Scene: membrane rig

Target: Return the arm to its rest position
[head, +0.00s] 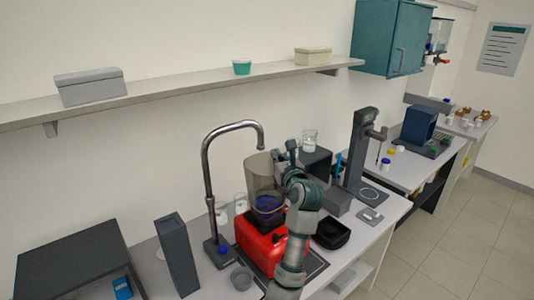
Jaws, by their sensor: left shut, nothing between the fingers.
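My left arm (292,250) rises from the bottom middle, in front of the red machine (257,240) and its clear container (262,172). My left gripper (281,158) is at the raised end of the arm, beside the container's upper right side in the picture. Its fingers look shut with nothing held. I cannot tell whether it touches the container. The arm hides the machine's right part. My right gripper is not in view.
A curved metal tap (208,165) stands left of the machine. A glass beaker (309,140) stands behind the arm. A wall shelf (190,88) runs above.

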